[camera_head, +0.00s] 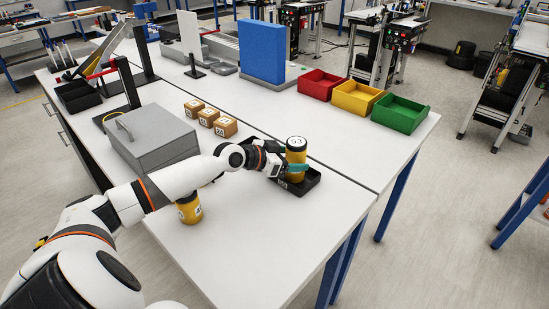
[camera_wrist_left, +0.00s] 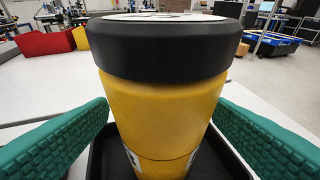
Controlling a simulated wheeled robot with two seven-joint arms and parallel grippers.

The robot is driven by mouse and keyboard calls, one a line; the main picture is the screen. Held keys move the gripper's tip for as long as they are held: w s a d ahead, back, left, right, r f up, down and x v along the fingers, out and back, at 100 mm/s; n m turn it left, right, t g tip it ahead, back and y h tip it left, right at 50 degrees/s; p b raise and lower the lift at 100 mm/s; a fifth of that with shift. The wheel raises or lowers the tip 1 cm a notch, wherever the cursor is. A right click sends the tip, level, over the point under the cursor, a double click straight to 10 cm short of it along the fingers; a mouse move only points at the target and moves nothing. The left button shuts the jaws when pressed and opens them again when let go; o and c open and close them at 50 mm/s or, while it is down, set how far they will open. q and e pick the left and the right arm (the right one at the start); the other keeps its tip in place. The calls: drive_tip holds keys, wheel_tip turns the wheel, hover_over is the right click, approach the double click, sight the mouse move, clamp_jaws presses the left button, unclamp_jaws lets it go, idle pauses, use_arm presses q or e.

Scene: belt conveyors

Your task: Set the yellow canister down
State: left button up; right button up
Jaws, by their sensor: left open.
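A yellow canister (camera_head: 296,161) with a black lid and a white top label reading 53 stands upright in a small black tray (camera_head: 310,184) on the white table. My left gripper (camera_head: 290,166) is around it, with green finger pads on both sides. In the left wrist view the canister (camera_wrist_left: 165,110) fills the middle, and gaps show between it and both pads, so the gripper is open. The canister's base appears to be inside the tray (camera_wrist_left: 215,160). A second yellow canister (camera_head: 190,210) stands on the table, partly hidden behind my left arm. My right gripper is not in view.
A grey box (camera_head: 150,140) with a handle and several small cardboard boxes (camera_head: 210,117) stand left of the tray. Red (camera_head: 322,84), yellow (camera_head: 357,97) and green (camera_head: 400,113) bins line the far right edge. The table's front is clear.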

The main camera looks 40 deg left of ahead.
use_arm(q)
drive_tip(key=v, duration=1)
drive_tip(key=shift+s, duration=0.35)
drive_tip(key=shift+a+r, duration=0.15)
idle(0.3)
